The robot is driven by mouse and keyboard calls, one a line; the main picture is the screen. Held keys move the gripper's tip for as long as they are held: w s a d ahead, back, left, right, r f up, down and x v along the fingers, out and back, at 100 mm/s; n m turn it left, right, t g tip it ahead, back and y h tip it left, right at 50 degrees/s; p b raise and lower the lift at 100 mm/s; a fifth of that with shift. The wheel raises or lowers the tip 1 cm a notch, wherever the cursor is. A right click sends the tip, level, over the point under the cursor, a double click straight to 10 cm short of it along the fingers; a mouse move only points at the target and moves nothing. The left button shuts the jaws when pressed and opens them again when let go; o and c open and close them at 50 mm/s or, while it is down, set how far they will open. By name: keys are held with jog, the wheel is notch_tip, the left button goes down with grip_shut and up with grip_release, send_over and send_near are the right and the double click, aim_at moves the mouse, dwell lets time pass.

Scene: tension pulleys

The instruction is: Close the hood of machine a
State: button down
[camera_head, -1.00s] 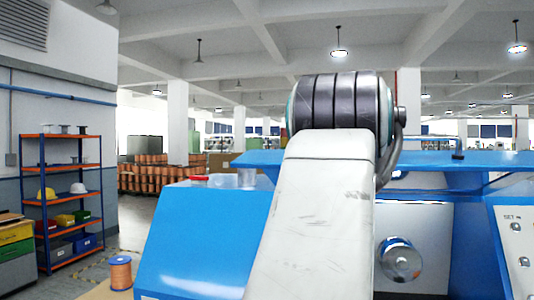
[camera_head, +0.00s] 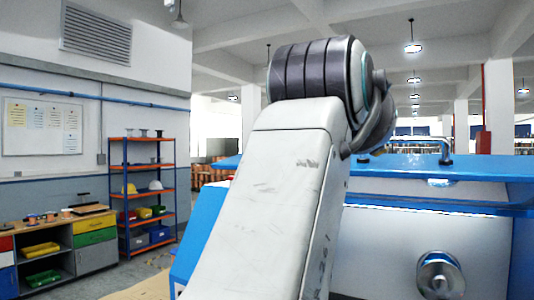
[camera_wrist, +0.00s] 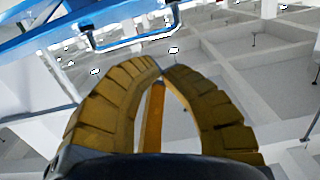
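Machine a is the blue and white machine in front of me, with its blue hood (camera_head: 480,163) raised above a pale inner panel (camera_head: 385,245). The hood's metal handle (camera_head: 415,145) shows right of my arm in the head view. In the wrist view the handle (camera_wrist: 130,43) is a grey bar on the blue edge at upper left, beyond my fingertips. My gripper (camera_wrist: 161,71) has ochre ribbed fingers whose tips come together with nothing between them. It appears apart from the handle. My arm hides the gripper and part of the machine in the head view.
A shiny round pulley (camera_head: 440,275) sticks out of the inner panel. At left stand an orange and blue shelf (camera_head: 150,190) and a workbench (camera_head: 95,250) with colored drawers. Open floor shows between them and the machine.

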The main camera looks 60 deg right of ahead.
jog(key=d+f+p, duration=0.3)
jog(key=d+f, duration=0.1)
jog(key=d, duration=0.3)
jog(key=shift+w+d+f, duration=0.2)
jog(key=shift+w+d, duration=0.05)
jog(key=shift+d, duration=0.1)
dwell(0.4)
jog(key=shift+f, duration=0.1)
